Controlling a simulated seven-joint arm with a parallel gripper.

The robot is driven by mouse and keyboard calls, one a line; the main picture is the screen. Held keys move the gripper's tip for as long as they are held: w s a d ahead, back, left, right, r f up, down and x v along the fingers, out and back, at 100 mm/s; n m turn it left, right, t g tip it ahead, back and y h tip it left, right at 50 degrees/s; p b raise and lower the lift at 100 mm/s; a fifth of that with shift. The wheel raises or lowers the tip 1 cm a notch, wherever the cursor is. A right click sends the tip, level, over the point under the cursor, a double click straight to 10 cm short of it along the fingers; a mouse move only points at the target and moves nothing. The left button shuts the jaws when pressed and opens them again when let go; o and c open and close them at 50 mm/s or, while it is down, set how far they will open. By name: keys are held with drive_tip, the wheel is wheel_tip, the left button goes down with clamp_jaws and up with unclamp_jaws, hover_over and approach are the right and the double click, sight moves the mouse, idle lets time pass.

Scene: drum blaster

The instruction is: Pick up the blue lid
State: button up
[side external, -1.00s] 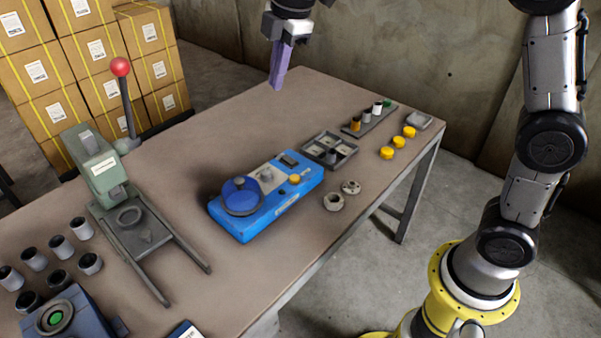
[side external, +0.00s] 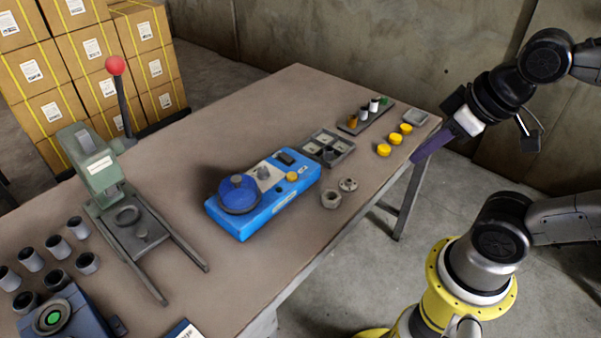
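The round dark blue lid (side external: 238,191), with a small knob on top, sits on the left end of the bright blue device (side external: 285,196) on the table. My gripper (side external: 424,153), with purple fingers, hangs at the table's right edge, well to the right of the lid and apart from it. The fingers overlap in this view, so their gap is hidden. I see nothing held between them.
A green press (side external: 100,172) with a red-knobbed lever stands on the left. Yellow caps (side external: 396,139), a compartment tray (side external: 328,147) and two small metal parts (side external: 331,198) lie right of the device. The table's back middle is clear.

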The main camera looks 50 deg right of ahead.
drive_tip(key=o, duration=0.9)
